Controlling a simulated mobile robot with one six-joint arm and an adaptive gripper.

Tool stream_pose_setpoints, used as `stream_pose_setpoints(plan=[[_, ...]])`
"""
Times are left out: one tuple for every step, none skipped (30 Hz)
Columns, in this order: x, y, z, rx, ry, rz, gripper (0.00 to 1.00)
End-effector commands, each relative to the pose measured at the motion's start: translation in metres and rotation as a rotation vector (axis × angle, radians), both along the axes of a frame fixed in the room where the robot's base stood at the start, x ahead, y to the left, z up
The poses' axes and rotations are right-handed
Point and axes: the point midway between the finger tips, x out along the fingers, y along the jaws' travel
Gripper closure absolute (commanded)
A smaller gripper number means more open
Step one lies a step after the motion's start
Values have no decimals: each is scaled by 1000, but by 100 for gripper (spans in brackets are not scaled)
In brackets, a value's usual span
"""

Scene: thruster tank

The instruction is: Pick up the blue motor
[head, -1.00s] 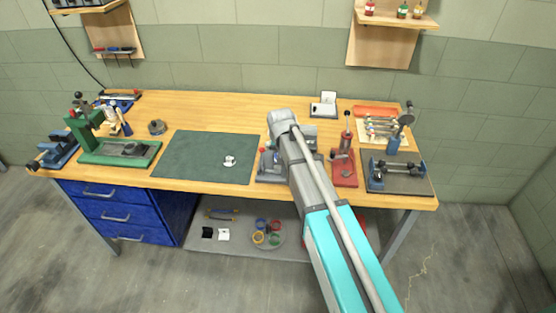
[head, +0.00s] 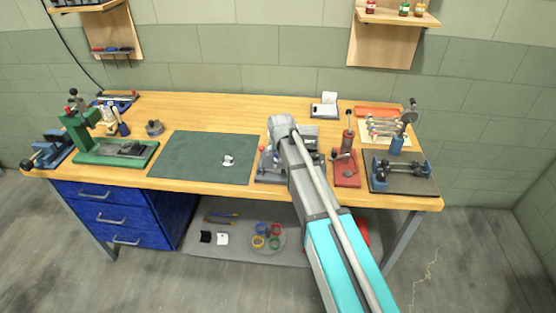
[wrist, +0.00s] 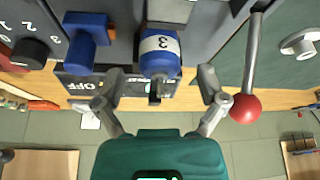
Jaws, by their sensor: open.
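In the wrist view a blue motor (wrist: 160,58) with a white band marked "3" lies between the two fingers of my open gripper (wrist: 160,88). Its dark shaft end points toward my palm, and a gap shows on each side. A second blue part (wrist: 88,38) sits to its left, outside the fingers. In the head view my arm's end (head: 281,130) is over the grey fixture on the bench; my fingers and the numbered motor are hidden there or too small to tell.
A lever with a red ball (wrist: 245,108) stands close to my right finger. A dark box marked "OFF" (wrist: 78,86) lies behind the left finger. In the head view a red press (head: 346,170) stands right of the arm; the green mat (head: 205,155) is mostly clear.

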Motion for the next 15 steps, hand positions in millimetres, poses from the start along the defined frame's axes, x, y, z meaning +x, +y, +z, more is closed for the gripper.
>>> stream_pose_setpoints(plan=[[0,0,0,0,0,0,9],[0,0,0,0,0,0,9],[0,0,0,0,0,0,9],[0,0,0,0,0,0,9],[0,0,0,0,0,0,9],[0,0,0,0,0,0,9],[0,0,0,0,0,0,9],[0,0,0,0,0,0,9],[0,0,0,0,0,0,9],[0,0,0,0,0,0,9],[0,0,0,0,0,0,13],[0,0,0,0,0,0,20],[0,0,0,0,0,0,26],[0,0,0,0,0,0,31],[0,0,0,0,0,0,39]])
